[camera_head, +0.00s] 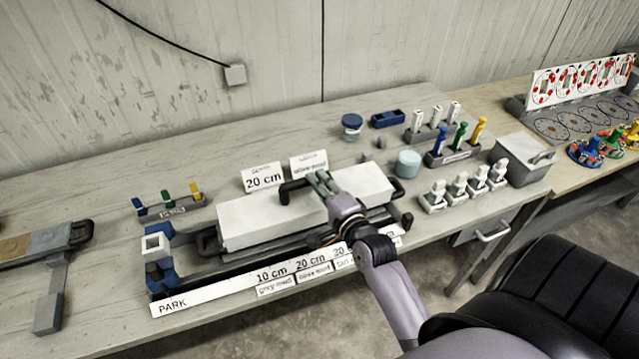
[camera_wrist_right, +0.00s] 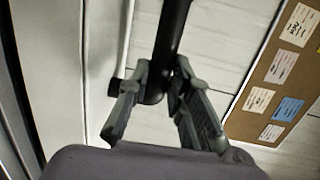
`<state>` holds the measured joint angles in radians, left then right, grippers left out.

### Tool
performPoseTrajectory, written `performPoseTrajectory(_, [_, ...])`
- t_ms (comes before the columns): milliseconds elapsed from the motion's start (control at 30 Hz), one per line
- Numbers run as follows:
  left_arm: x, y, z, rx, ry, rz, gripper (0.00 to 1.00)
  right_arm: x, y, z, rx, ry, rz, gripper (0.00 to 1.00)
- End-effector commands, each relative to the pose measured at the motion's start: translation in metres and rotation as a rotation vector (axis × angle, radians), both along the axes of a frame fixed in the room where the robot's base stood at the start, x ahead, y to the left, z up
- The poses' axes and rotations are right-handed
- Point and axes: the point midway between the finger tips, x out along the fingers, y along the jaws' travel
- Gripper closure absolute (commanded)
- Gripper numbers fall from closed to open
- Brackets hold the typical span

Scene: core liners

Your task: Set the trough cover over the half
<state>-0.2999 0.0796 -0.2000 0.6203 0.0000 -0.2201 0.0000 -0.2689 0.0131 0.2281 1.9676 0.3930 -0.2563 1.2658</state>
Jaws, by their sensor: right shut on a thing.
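The trough cover (camera_head: 270,219) is a long white box-like piece with a black bar handle (camera_head: 290,190) on top. It lies lengthwise over the dark trough (camera_head: 208,243) at the middle of the bench. I cannot tell whether it rests fully or hangs slightly above. My right gripper (camera_head: 318,181) is shut on the black handle near its right end. In the right wrist view the two fingers (camera_wrist_right: 160,78) are either side of the dark handle bar (camera_wrist_right: 172,35). The half under the cover is hidden. My left gripper is not in view.
A white ruler strip marked PARK (camera_head: 200,298) runs along the front. A blue clamp block (camera_head: 160,275) stands at the trough's left end. Signs (camera_head: 263,179) stand behind. White pegs (camera_head: 460,184), a teal cylinder (camera_head: 408,163) and a grey box (camera_head: 520,160) crowd the right.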

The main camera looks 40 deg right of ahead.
Motion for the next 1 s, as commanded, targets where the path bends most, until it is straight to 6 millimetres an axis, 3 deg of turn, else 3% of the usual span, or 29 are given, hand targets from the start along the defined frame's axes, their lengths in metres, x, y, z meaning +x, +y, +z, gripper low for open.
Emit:
performPoseTrajectory(700, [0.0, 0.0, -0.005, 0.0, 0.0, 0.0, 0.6, 0.0, 0.0, -0.011, -0.001, -0.003, -0.001, 1.0])
performPoseTrajectory(733, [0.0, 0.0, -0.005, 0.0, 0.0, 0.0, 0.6, 0.0, 0.0, -0.012, -0.001, -0.001, 0.0, 0.8])
performPoseTrajectory(1000, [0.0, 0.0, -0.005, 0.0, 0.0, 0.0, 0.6, 0.0, 0.0, -0.011, -0.001, -0.002, -0.001, 0.62])
